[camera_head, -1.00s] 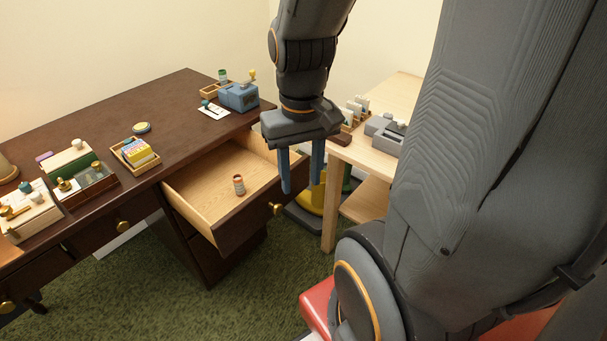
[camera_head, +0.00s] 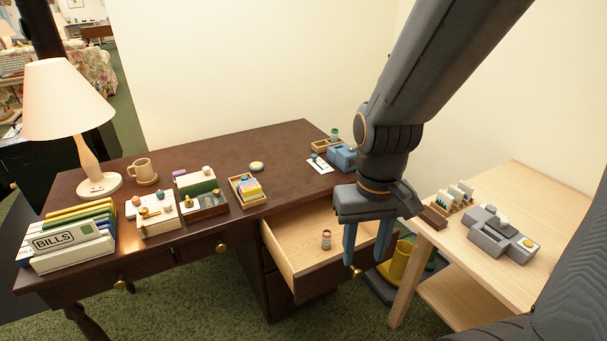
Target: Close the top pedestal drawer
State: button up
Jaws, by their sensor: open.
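The top pedestal drawer (camera_head: 298,264) is pulled out from the right end of the dark brown desk (camera_head: 290,160). Its inside is light wood, and a small orange-brown bottle (camera_head: 326,239) stands in it. Its brass knob (camera_head: 357,272) shows on the dark front, close to my fingers in the picture. My gripper (camera_head: 367,257) is open and empty, with blue fingers pointing down. It hangs by the right part of the drawer front and hides some of it. I cannot tell whether the fingers touch the front.
A light wood table (camera_head: 480,194) with a grey device (camera_head: 500,235) stands close to the right of the drawer. A yellow object (camera_head: 401,260) is on the floor between them. A lamp (camera_head: 78,115), a BILLS file (camera_head: 68,240) and a mug (camera_head: 143,170) stand on the desk's left part.

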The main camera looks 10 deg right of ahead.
aim_at(292, 236)
jog(key=u, duration=1.2)
jog(key=k, duration=0.65)
jog(key=z, duration=1.65)
